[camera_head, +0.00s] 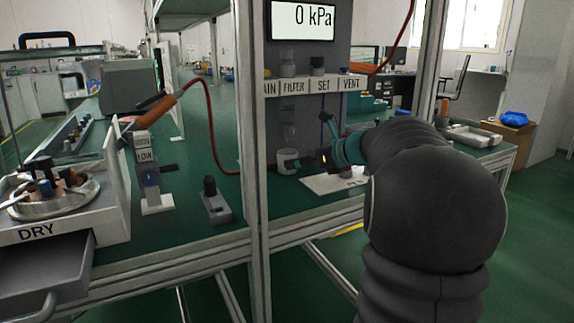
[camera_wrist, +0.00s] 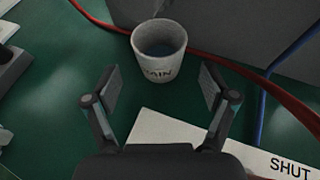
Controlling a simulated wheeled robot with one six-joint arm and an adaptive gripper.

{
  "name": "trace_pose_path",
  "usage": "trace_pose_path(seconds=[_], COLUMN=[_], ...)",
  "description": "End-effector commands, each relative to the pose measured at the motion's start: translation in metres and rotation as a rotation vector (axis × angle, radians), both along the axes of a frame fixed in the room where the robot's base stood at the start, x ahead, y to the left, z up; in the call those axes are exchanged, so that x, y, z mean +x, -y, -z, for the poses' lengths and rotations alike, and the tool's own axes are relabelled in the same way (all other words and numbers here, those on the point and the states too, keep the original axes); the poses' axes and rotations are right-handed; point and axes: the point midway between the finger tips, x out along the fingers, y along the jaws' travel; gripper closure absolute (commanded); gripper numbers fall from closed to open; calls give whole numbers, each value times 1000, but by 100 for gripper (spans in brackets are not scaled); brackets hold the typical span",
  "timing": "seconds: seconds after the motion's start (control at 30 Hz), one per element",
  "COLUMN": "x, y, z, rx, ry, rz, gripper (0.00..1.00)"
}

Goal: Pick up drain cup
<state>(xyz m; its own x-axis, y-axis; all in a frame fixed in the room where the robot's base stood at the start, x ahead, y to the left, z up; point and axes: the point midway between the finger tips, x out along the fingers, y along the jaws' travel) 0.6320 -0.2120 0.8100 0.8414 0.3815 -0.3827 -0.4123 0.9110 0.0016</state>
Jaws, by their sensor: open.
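The drain cup (camera_wrist: 160,66) is a light grey cup with dark lettering, of which "AIN" is readable. It stands upright on the green bench top, its open mouth showing a dark inside. In the head view the cup (camera_head: 287,161) stands in front of the grey panel, left of my arm. My gripper (camera_wrist: 157,82) is open and empty, with a finger to each side in front of the cup. The cup lies between and just beyond the fingertips, with visible gaps on both sides. In the head view my arm partly hides the gripper.
A red hose (camera_wrist: 240,72) runs behind the cup, and a blue line (camera_wrist: 265,95) rises at its right. A white card marked "SHUT" (camera_wrist: 230,150) lies under the gripper. A labelled shelf (camera_head: 310,86) hangs above the cup. A metal post (camera_head: 252,200) stands left of it.

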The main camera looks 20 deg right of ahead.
Motion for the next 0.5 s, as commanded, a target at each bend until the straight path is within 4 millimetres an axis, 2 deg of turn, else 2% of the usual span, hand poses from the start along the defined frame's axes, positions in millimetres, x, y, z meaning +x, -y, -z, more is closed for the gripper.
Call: trace_pose_path(seconds=[0.27,0.5], x=[14,41], y=[-7,-19], z=[8,22], rx=[0,-1], ry=[0,-1], rz=[-3,-4], gripper=[16,16])
